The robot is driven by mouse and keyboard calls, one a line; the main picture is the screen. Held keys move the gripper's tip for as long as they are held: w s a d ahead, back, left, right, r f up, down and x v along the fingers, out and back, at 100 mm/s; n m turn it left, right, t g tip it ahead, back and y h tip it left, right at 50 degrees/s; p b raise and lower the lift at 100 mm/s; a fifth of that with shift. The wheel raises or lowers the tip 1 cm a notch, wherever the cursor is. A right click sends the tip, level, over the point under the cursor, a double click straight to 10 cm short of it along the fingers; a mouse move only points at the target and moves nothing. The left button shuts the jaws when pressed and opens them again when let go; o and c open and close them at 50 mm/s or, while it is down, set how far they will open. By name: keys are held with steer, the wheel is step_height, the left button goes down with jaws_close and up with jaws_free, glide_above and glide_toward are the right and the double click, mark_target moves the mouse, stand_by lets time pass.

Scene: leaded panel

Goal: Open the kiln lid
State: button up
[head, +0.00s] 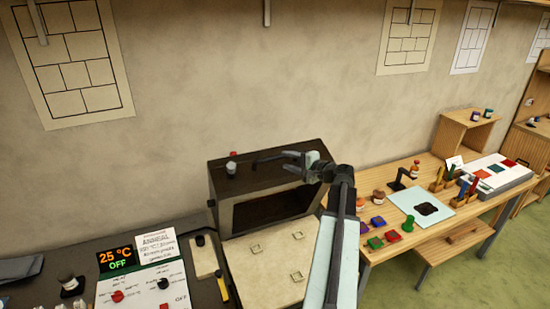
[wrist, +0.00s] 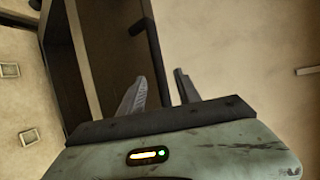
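The kiln lid (head: 222,200) is a dark, hollow box shape standing raised at the back of the kiln, its dark cavity facing forward. The pale kiln bed (head: 240,265) with small square posts lies uncovered in front of it. A dark bar, seemingly the lid's handle (wrist: 143,18), shows beyond the fingers in the wrist view. My gripper (head: 287,161) is at the lid's top edge, toward its right side. Whether a finger touches the lid cannot be told.
A control panel (head: 145,280) reading 25 °C and OFF stands left of the kiln. A wooden bench (head: 385,240) with coloured pieces, jars and a pale blue mat (head: 405,198) is at right. The bare wall rises close behind the lid.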

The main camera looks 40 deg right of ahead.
mark_target(279, 158)
steer(key=w, duration=0.3)
steer(key=w+f, duration=0.1)
steer(key=w, duration=0.2)
steer(key=shift+w+a+f+b, duration=0.1)
steer(key=shift+b, duration=0.3)
jaws_close()
stand_by(0.9)
